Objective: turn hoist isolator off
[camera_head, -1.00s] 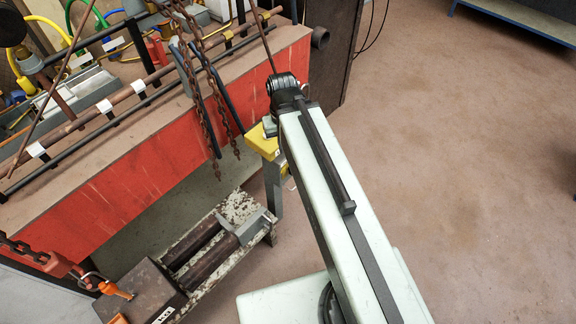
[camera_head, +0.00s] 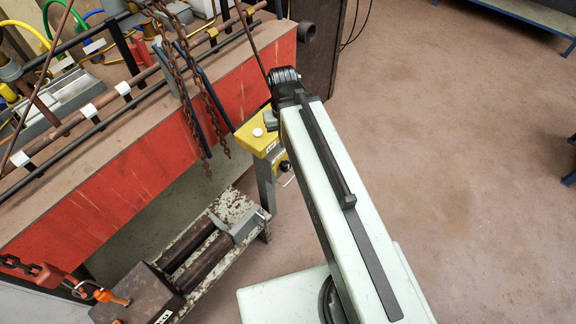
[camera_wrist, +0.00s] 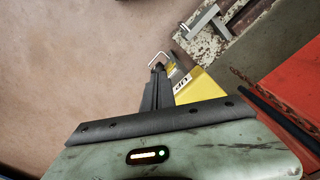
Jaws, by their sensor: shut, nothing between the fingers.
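The hoist isolator appears to be the yellow-topped box (camera_head: 255,138) on a grey post, beside the red beam in the head view. A white button is on its top, and a dark round knob (camera_head: 284,167) with a thin metal loop shows on its side, close to my arm. In the wrist view the yellow box (camera_wrist: 205,88) with a white label lies just right of my gripper (camera_wrist: 158,70). My gripper is shut and empty, its tips near the metal loop (camera_wrist: 156,57). The fingers hide the knob there, so I cannot tell whether they touch it. The head view does not show the fingers.
The red beam (camera_head: 140,170) with pipes and hanging rusty chains (camera_head: 190,90) stands left of the box. A low worn stand (camera_head: 230,208) with dark rollers is below. Open brown floor (camera_head: 440,160) lies to the right.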

